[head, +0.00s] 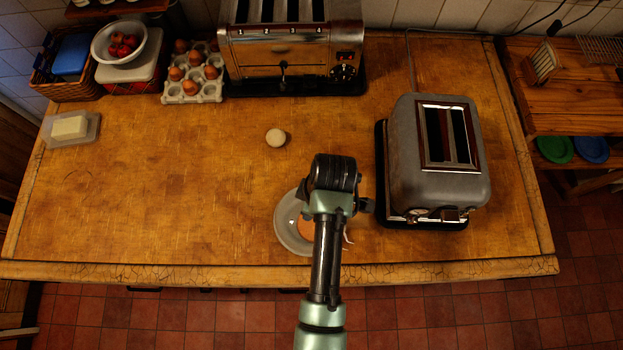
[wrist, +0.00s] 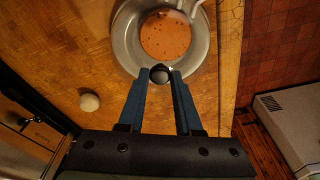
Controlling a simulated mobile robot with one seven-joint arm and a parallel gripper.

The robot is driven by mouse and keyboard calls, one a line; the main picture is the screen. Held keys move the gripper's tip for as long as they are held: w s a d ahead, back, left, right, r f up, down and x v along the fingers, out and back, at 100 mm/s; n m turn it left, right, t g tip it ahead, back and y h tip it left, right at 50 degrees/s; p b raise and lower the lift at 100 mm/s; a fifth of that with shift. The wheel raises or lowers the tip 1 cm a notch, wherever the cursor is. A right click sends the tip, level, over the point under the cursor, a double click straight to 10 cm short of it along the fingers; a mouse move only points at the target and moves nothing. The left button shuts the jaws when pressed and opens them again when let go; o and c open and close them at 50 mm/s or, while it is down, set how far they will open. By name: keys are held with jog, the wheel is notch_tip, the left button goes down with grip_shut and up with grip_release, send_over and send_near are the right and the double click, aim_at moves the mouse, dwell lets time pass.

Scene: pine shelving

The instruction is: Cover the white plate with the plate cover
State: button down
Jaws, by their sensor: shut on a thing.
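A pale round plate (head: 284,222) lies near the front edge of the wooden table, partly hidden by my arm. In the wrist view its grey-white rim (wrist: 126,40) surrounds a flat orange-brown disc with dark specks (wrist: 165,36). My gripper (head: 336,196) is over the plate's right side in the head view. In the wrist view my gripper (wrist: 160,78) is shut on a small dark round knob, which seems to be that of the plate cover (wrist: 160,73). The cover's body is hard to make out and may be see-through. I cannot tell whether it touches the plate.
A grey toaster (head: 405,150) stands close on the right. A larger chrome toaster (head: 285,55) is at the back. A pale egg-like ball (head: 276,138) lies behind the plate. An egg tray (head: 193,92) and butter dish (head: 72,128) are further left. The left-middle table is clear.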

jog(key=shift+f, duration=0.15)
jog(key=c, duration=0.5)
grip_release()
jog(key=shift+s+d+r+p, duration=0.15)
jog(key=shift+d+r+p, duration=0.15)
jog(key=shift+r, duration=1.85)
jog(key=shift+s+d+r+p, duration=0.1)
jog(key=shift+d+r+p, duration=0.2)
jog(key=shift+r, duration=1.85)
jog(key=shift+s+d+r+p, duration=0.15)
jog(key=shift+d+r+p, duration=0.15)
jog(key=shift+r, duration=1.85)
